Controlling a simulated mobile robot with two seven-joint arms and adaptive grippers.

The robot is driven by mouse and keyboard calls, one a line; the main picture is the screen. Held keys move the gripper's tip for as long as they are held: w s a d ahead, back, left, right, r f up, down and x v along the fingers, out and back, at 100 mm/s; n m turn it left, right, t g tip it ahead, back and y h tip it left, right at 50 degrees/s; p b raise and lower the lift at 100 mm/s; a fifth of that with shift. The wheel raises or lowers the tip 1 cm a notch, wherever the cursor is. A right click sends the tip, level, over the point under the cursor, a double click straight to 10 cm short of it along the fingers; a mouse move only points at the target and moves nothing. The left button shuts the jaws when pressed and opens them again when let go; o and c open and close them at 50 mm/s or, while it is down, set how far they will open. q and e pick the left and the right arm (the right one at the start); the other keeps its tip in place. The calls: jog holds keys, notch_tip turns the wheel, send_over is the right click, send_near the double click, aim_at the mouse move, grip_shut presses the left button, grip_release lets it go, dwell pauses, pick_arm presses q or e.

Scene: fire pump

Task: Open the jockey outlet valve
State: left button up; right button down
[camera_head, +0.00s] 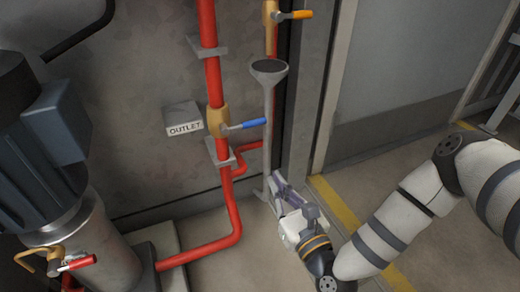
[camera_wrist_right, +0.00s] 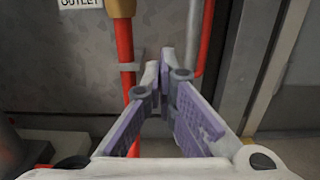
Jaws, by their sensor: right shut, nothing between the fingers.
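The outlet valve is a brass body (camera_head: 216,120) on the vertical red pipe, with a blue lever handle (camera_head: 246,124) pointing right, across the pipe. An OUTLET sign (camera_head: 184,127) is on the wall left of it, and the sign also shows in the right wrist view (camera_wrist_right: 80,3). My right gripper (camera_head: 277,182) is below and to the right of the blue handle, apart from it. Its purple fingers (camera_wrist_right: 165,80) are shut with nothing between them. The blue handle does not show in the right wrist view. My left gripper is not in view.
A grey drain funnel (camera_head: 269,70) on a thin pipe stands right of the valve. Another valve with an orange handle (camera_head: 295,15) is above. A blue-grey motor (camera_head: 45,140) and a red-handled valve (camera_head: 76,263) are at left. Floor at right is clear.

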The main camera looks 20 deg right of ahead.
aim_at(245, 124)
jog(key=w+r+b, duration=0.2)
jog(key=w+r, duration=0.2)
jog(key=w, duration=0.6)
jog(key=shift+w+a+r+b, duration=0.2)
jog(key=shift+w+a+b, duration=0.05)
jog(key=shift+w+b, duration=0.05)
jog(key=shift+d+r, duration=0.1)
jog(key=shift+r+n+p, duration=0.15)
jog(key=shift+n+p, duration=0.25)
